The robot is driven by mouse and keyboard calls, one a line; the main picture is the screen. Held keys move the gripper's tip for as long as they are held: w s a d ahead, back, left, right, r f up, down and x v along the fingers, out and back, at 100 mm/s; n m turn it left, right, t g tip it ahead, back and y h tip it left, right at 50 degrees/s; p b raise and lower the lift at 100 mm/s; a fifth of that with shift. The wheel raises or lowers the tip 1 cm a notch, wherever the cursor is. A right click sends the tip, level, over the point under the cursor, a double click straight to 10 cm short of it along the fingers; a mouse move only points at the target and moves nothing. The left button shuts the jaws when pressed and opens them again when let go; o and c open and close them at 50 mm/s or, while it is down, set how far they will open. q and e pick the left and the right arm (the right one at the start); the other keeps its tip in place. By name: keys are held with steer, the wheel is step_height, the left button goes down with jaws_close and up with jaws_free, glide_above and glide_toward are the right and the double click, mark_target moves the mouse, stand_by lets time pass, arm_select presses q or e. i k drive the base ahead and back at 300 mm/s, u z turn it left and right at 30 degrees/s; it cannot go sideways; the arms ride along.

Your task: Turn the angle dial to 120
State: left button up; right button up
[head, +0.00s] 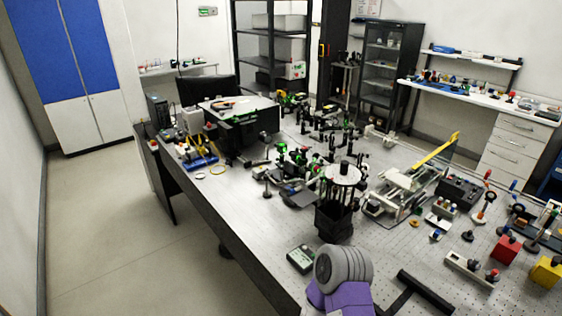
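A round white disc (343,176) with a dark knob (344,166) at its centre tops a black stand (333,222) near the front of the bench. It may be the angle dial; its markings are too small to read. A grey ribbed and purple part (343,270), probably a link of my own arm, shows at the bottom, in front of the stand.
The perforated metal bench (235,215) carries many optical mounts. A black T-shaped bar (415,292) shows at the bottom. Red (505,249) and yellow (546,271) blocks lie right. Floor at left is clear.

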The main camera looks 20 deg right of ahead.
mark_target(343, 174)
steer(key=u, duration=0.65)
steer(key=i, duration=3.3)
steer(key=z, duration=4.6)
